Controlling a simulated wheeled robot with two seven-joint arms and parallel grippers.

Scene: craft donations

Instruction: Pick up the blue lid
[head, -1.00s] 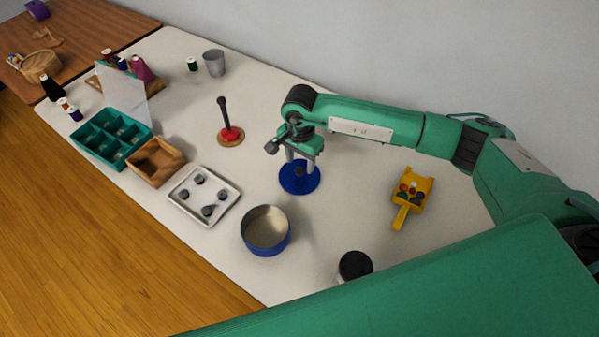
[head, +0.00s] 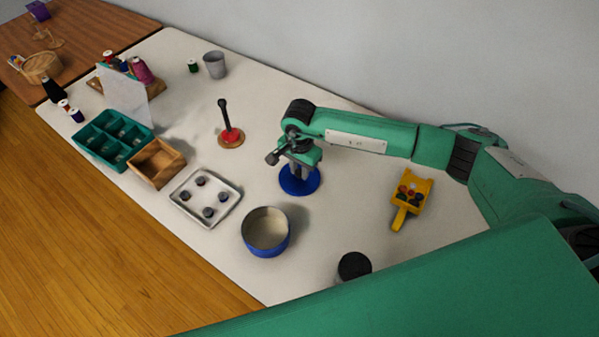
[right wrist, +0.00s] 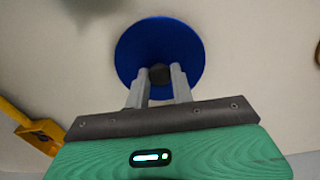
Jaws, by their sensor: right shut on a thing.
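The blue lid (head: 300,186) is a round disc on the white table, right of centre in the head view. It also shows in the right wrist view (right wrist: 160,40), with a dark knob (right wrist: 160,74) at its middle. My right gripper (head: 299,176) is over the lid, and its fingers (right wrist: 160,78) are shut on the knob from both sides. The lid appears to lie flat at table level; I cannot tell whether it touches the table. A round blue tin (head: 281,243), open at the top, stands in front of the lid. My left gripper is not in view.
A yellow scoop (head: 409,197) with small coloured pieces lies right of the lid. A black-topped jar (head: 355,266) is near the front edge.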

